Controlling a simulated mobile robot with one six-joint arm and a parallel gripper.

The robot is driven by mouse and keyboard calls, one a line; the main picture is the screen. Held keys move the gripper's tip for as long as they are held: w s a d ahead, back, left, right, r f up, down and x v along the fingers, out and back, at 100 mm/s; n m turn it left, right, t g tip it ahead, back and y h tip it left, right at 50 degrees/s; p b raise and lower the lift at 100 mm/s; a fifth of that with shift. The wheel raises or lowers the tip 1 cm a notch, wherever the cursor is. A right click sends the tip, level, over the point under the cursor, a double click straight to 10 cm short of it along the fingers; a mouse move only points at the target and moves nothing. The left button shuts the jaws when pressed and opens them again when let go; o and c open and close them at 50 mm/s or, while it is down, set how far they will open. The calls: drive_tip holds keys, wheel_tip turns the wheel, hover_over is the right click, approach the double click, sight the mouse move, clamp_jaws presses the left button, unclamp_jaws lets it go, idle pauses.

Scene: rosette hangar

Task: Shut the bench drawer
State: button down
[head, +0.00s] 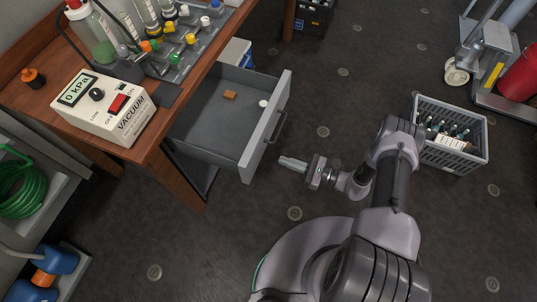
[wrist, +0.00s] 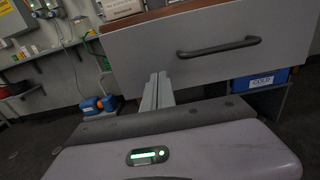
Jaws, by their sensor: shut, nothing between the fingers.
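The bench drawer (head: 212,122) is grey and stands pulled out from under the wooden bench (head: 150,140) in the head view. A small brown block (head: 230,95) and a white round item (head: 263,103) lie inside it. Its front panel (wrist: 140,60) with a dark bar handle (wrist: 219,48) fills the upper right of the wrist view. My gripper (head: 282,160) is to the right of the drawer front, its fingers pointing toward the panel. The gripper also shows in the wrist view (wrist: 155,80), shut and empty, with the handle to its right. I cannot tell whether the fingertips touch the panel.
A vacuum box (head: 105,105) sits on the bench beside a rack of bottles and valves. A grey crate of bottles (head: 450,135) stands on the floor at right. Blue-and-orange equipment (head: 45,262) is at lower left.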

sight(260, 152)
drive_tip(key=b+x, duration=0.1)
drive_tip(key=x, duration=0.6)
drive_tip(key=shift+a, duration=0.15)
